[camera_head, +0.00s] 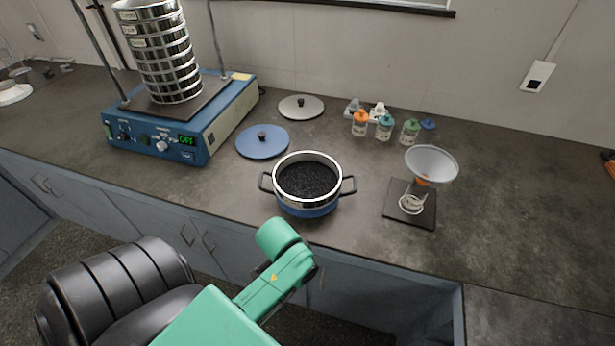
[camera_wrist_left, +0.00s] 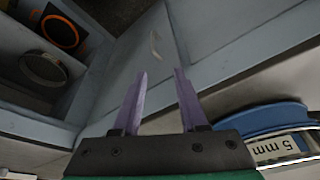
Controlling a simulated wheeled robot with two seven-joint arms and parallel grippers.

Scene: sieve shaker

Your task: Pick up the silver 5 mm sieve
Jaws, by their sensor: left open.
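The silver 5 mm sieve (camera_head: 308,161) sits on a blue pan (camera_head: 307,210) with two dark side handles, on the front part of the bench. Dark granules fill it. Its "5 mm" label (camera_wrist_left: 275,147) shows at the lower right of the left wrist view, beside the blue pan (camera_wrist_left: 262,119). My left gripper (camera_wrist_left: 160,72) is open, with two purple fingers apart and nothing between them. In the head view my green left arm ends just in front of the pan, and the fingers are hidden. My right gripper is not in view.
A blue shaker (camera_head: 170,140) with a sieve stack (camera_head: 165,60) stands at the back left. A blue lid (camera_head: 262,141) and a grey lid (camera_head: 301,107) lie behind the pan. A funnel stand (camera_head: 410,205) is at right, with small bottles (camera_head: 384,128) behind. The bench's far right is mostly clear.

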